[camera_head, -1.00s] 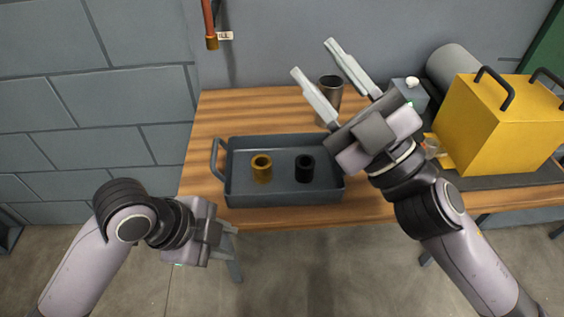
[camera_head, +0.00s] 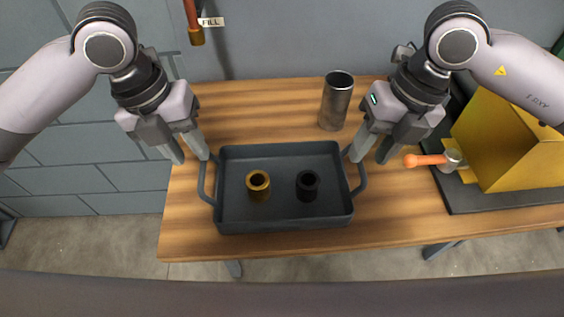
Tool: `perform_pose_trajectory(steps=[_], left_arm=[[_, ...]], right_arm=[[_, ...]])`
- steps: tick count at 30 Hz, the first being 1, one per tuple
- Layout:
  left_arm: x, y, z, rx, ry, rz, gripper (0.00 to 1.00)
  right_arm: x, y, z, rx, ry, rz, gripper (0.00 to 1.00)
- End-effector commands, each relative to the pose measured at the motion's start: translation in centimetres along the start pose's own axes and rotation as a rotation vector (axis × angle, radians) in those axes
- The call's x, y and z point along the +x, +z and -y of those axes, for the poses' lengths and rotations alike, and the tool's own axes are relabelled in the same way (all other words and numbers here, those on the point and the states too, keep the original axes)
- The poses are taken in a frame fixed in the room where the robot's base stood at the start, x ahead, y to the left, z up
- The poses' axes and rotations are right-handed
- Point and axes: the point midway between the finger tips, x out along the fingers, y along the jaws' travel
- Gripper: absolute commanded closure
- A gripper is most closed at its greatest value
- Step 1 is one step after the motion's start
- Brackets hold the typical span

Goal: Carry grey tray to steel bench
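The grey tray (camera_head: 285,222) lies flat on a wooden bench, with a loop handle at its left end and another at its right end. A brass ring-shaped part (camera_head: 258,186) and a black ring-shaped part (camera_head: 307,186) stand inside it. My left gripper (camera_head: 192,158) points down above the left handle, its fingers apart with nothing between them. My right gripper (camera_head: 370,158) points down above the right handle, its fingers also apart and empty. Whether the fingertips touch the handles I cannot tell. I cannot make out a steel bench.
A metal cup (camera_head: 336,101) stands behind the tray. A yellow box (camera_head: 505,140) sits on a dark mat (camera_head: 470,203) at the right, with an orange-handled tool (camera_head: 427,160) beside it. The wooden bench (camera_head: 400,222) is bare in front of the tray.

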Motion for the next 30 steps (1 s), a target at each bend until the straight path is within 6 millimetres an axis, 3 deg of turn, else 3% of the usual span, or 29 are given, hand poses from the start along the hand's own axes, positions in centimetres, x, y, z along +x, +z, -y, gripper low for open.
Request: perform_pose_trajectory(steps=[4, 14, 30], left_arm=[[-0.3, 0.1, -0.1, 0.018, 0.006, -0.003, 0.66], [-0.1, 0.1, -0.1, 0.018, 0.005, -0.004, 0.66], [6.3, 0.0, -0.1, 0.017, 0.005, -0.005, 0.66]], right_arm=[[-0.3, 0.2, 1.0, 0.017, -0.046, 0.007, 0.61], [-0.1, 0.2, 1.0, 0.016, -0.046, 0.006, 0.61], [6.3, 0.2, 1.2, 0.015, -0.044, 0.004, 0.61]])
